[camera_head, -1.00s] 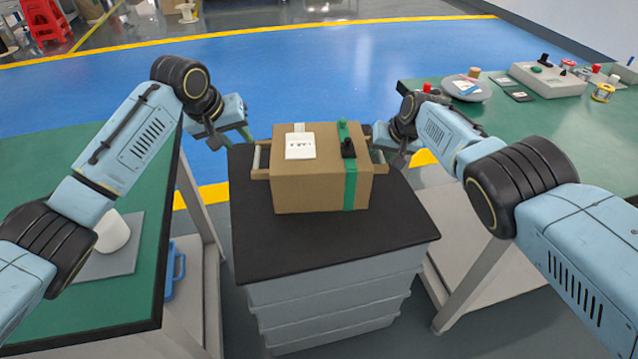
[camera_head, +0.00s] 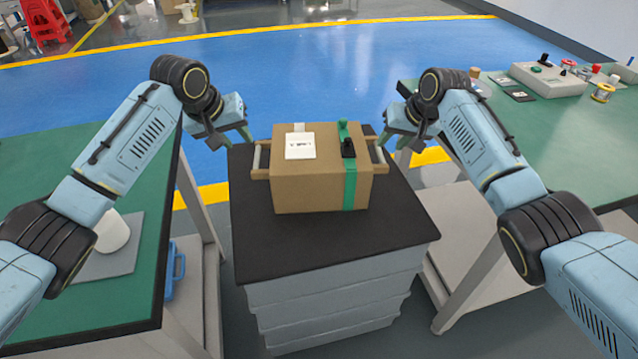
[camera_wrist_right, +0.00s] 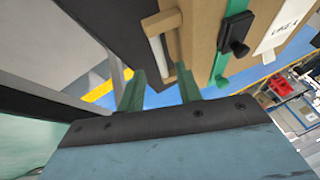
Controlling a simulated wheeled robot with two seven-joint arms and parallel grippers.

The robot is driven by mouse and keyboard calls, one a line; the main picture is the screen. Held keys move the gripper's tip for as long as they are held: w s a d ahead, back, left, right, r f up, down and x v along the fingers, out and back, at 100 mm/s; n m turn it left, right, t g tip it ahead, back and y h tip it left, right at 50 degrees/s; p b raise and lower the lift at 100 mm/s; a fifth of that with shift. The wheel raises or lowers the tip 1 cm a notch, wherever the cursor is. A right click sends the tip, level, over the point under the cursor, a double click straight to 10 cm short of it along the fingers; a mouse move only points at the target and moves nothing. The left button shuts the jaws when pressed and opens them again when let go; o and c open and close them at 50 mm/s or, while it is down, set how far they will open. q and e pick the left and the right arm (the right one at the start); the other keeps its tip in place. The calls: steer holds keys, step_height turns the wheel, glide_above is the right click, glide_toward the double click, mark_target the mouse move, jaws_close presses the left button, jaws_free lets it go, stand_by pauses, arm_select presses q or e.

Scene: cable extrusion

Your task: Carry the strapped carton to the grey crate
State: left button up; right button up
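The brown carton (camera_head: 310,188) sits upright on the black top (camera_head: 325,245) of a grey stacked crate (camera_head: 325,305). A green strap with a black buckle (camera_head: 348,148) runs down its right part, and a white label is on top. It has a left handle (camera_head: 261,159) and a right handle (camera_head: 377,153). My left gripper (camera_head: 231,141) is open and empty, just left of the left handle. My right gripper (camera_head: 393,143) is just outside the right handle; in the right wrist view its fingers (camera_wrist_right: 161,92) are apart, with the handle bar (camera_wrist_right: 160,58) just beyond the tips.
A green-topped table (camera_head: 60,175) with a grey mat and white object stands at the left. Another green table (camera_head: 570,135) at the right holds a control box (camera_head: 548,78) and spools. Blue floor (camera_head: 300,70) lies open behind the carton.

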steer(key=shift+v, duration=2.4)
